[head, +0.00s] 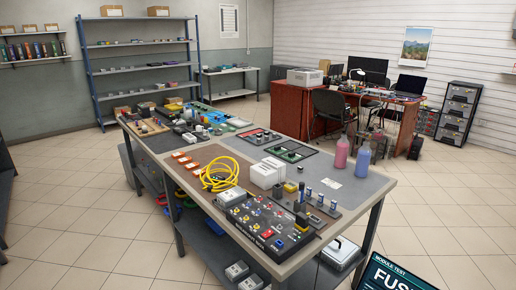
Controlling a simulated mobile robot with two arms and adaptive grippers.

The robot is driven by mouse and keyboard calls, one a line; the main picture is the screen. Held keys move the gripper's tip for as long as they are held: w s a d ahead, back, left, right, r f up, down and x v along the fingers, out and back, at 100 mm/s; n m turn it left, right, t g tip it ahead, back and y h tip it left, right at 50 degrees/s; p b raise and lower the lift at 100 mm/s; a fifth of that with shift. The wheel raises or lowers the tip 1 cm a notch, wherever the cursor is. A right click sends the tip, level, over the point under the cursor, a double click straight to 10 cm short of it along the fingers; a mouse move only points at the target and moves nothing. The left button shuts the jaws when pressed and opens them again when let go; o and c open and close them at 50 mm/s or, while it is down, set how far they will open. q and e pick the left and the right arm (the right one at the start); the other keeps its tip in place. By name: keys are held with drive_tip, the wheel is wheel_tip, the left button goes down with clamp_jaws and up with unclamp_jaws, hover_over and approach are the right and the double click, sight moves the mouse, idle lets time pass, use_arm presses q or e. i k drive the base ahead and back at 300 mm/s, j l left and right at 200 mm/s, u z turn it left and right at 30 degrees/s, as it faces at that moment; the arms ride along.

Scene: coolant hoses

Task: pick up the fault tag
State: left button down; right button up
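No piece in the head view can be made out for certain as the fault tag. A small pale card (331,183) lies flat on the grey worktop of the long workbench (366,198), in front of the pink and blue bottles; I cannot read it. Neither of my grippers is in view.
The bench holds a coiled yellow cable (219,174), white boxes (265,175), a dark switch panel (268,222), a pink bottle (342,153) and a blue bottle (362,162). A dark module test screen (393,276) stands at lower right. Tiled floor (85,215) is open on the left.

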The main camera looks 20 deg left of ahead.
sight(176, 156)
drive_tip(key=i+j, duration=0.15)
drive_tip(key=j, duration=0.35)
drive_tip(key=i+j, duration=0.1)
drive_tip(key=j, duration=0.35)
drive_tip(key=i+j, duration=0.15)
drive_tip(key=j, duration=0.35)
drive_tip(key=i+j, duration=0.1)
drive_tip(key=j, duration=0.4)
drive_tip(key=i+j, duration=0.15)
drive_tip(key=j, duration=0.3)
drive_tip(key=i+j, duration=0.1)
drive_tip(key=j, duration=0.4)
drive_tip(key=i+j, duration=0.15)
drive_tip(key=j, duration=0.35)
drive_tip(key=i+j, duration=0.1)
drive_tip(key=j, duration=0.35)
